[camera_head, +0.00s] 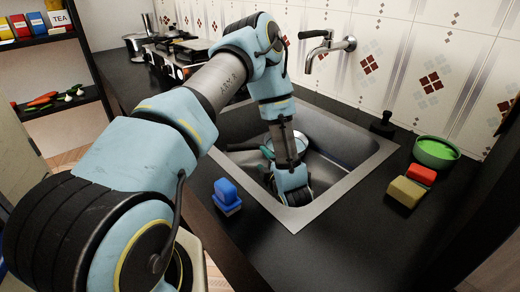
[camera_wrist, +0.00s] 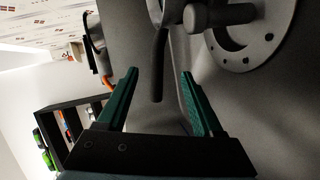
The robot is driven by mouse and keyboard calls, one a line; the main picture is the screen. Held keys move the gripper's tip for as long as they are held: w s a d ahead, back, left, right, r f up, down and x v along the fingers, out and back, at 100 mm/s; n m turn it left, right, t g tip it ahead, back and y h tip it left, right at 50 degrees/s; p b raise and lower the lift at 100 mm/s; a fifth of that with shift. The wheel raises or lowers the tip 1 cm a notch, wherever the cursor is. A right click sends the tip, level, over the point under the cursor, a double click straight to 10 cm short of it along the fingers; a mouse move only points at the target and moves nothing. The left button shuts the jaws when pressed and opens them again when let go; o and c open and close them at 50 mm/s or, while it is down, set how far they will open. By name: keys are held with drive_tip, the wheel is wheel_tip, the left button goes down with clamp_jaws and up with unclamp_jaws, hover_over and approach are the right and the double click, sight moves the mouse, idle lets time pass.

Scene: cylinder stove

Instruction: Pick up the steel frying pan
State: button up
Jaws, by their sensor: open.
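A round, pale metallic pan (camera_head: 313,141), which looks like the steel frying pan, lies in the sink (camera_head: 345,185), partly hidden behind my arm. A dark bar that looks like its handle (camera_head: 243,146) points left toward the sink's left wall. My gripper (camera_head: 267,150) is down in the sink beside the pan, its green fingers near the handle. In the wrist view my gripper (camera_wrist: 158,85) is open, its two green fingers wide apart. A dark, slightly curved bar (camera_wrist: 158,75), possibly the pan handle, shows between them. I cannot tell whether they touch it.
A faucet (camera_head: 330,45) juts from the tiled wall over the sink. A blue block-like item (camera_head: 227,192) stands left of the sink. A green bowl (camera_head: 436,151) and red and yellow sponges (camera_head: 407,191) sit on the right. The stove (camera_head: 180,55) is behind. The front right counter is clear.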

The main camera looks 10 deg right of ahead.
sight(251, 149)
drive_tip(key=shift+w+a+f, duration=0.1)
drive_tip(key=shift+a, duration=0.05)
drive_tip(key=p+x, duration=0.1)
drive_tip(key=x, duration=0.4)
drive_tip(key=shift+w+a, duration=0.1)
drive_tip(key=shift+a, duration=0.05)
drive_tip(key=x, duration=0.1)
drive_tip(key=p+x, duration=0.1)
drive_tip(key=x, duration=0.2)
drive_tip(key=shift+a+r+p, duration=0.25)
drive_tip(key=shift+a+p, duration=0.05)
drive_tip(key=shift+p, duration=0.05)
drive_tip(key=shift+w+f, duration=0.25)
drive_tip(key=shift+w, duration=0.3)
drive_tip(key=shift+c, duration=0.3)
clamp_jaws()
drive_tip(key=shift+r, duration=0.1)
